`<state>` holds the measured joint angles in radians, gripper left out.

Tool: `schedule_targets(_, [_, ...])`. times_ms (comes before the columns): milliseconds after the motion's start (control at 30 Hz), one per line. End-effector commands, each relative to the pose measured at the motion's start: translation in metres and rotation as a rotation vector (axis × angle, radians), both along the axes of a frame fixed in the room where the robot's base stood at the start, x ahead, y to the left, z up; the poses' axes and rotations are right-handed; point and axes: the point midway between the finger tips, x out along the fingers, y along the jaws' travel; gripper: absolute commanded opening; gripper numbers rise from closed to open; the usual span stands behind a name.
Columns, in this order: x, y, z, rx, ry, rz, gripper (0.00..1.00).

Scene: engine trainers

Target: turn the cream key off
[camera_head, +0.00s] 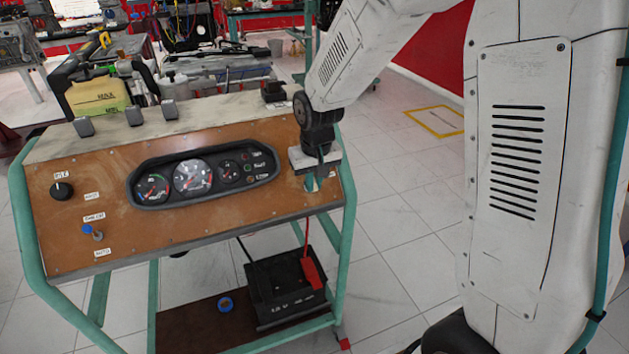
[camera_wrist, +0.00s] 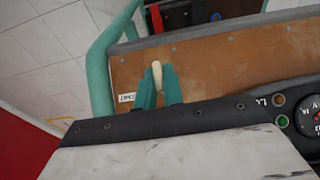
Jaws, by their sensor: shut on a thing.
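The cream key (camera_wrist: 157,76) shows in the wrist view as a small pale piece between the teal fingers of my gripper (camera_wrist: 158,90). The fingers are shut on it, in front of the brown panel (camera_wrist: 215,65). In the head view my gripper (camera_head: 314,182) is at the right end of the same panel (camera_head: 240,222), and the key is hidden there behind the fingers and wrist. A small white label (camera_wrist: 127,97) sits left of the fingers in the wrist view. The angle of the key cannot be told clearly.
A gauge cluster (camera_head: 203,177) is in the middle of the panel. A black knob (camera_head: 62,190) and a blue-tipped toggle (camera_head: 92,232) are at its left. A teal frame (camera_head: 348,190) edges the stand. A black battery (camera_head: 285,287) sits below. Tiled floor is clear at right.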

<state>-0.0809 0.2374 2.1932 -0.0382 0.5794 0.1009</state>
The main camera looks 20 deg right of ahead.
Motion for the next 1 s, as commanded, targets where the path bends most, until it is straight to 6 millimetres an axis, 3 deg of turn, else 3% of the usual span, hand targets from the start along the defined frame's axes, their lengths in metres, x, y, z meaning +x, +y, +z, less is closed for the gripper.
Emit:
schedule_targets(67, [0.000, 0.000, 0.000, 0.000, 0.000, 0.001, 0.00])
schedule_targets(167, [0.000, 0.000, 0.000, 0.000, 0.000, 0.001, 0.29])
schedule_targets(200, [0.000, 0.000, 0.000, 0.000, 0.000, 0.001, 0.31])
schedule_targets(533, [0.000, 0.000, 0.005, 0.000, -0.002, 0.000, 0.31])
schedule_targets(1000, [-0.009, 0.001, 0.073, 0.000, -0.002, 0.001, 0.31])
